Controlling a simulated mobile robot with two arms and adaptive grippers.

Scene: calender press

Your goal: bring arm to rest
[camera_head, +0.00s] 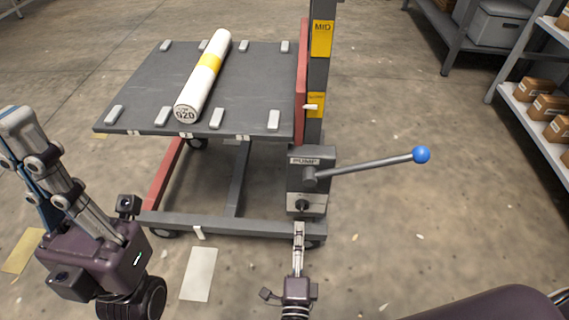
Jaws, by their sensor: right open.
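My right gripper (299,232) is at the bottom centre, seen almost edge-on, with its fingertips pointing up the picture. It is open, and nothing shows between its fingers. Its tips appear just below the black knob (302,206) on the pump unit (310,172); I cannot tell whether they touch. My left gripper (22,125) is large at the left edge, its fingers pointing up and left. The view does not show clearly whether it is open or shut. No object shows in it.
A lift cart carries a dark platform (145,95) with a white roll (190,98) with a yellow band lying on it. A pump lever (370,165) with a blue ball (421,154) sticks out right. Shelves with boxes (537,108) stand at right. Floor between is clear.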

